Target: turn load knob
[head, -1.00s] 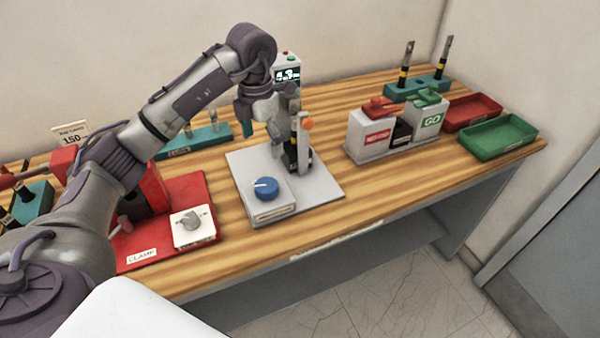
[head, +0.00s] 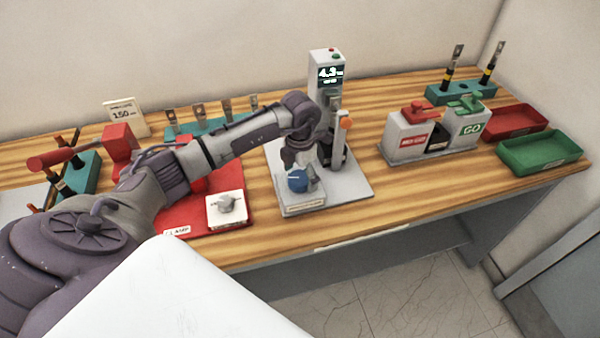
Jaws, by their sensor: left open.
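The blue load knob (head: 298,183) sits on a light grey box at the front of the tester's base plate (head: 352,187). A white pointer line shows on the knob. My left gripper (head: 299,163) is open and points down just above and behind the knob; its fingers partly overlap the knob in this view, and I cannot tell whether they touch it. The tester column (head: 328,75) stands behind, with a display reading 4.3. My right gripper is not in view.
Red (head: 516,122) and green (head: 540,151) trays lie at the far right. Bare wood lies between.

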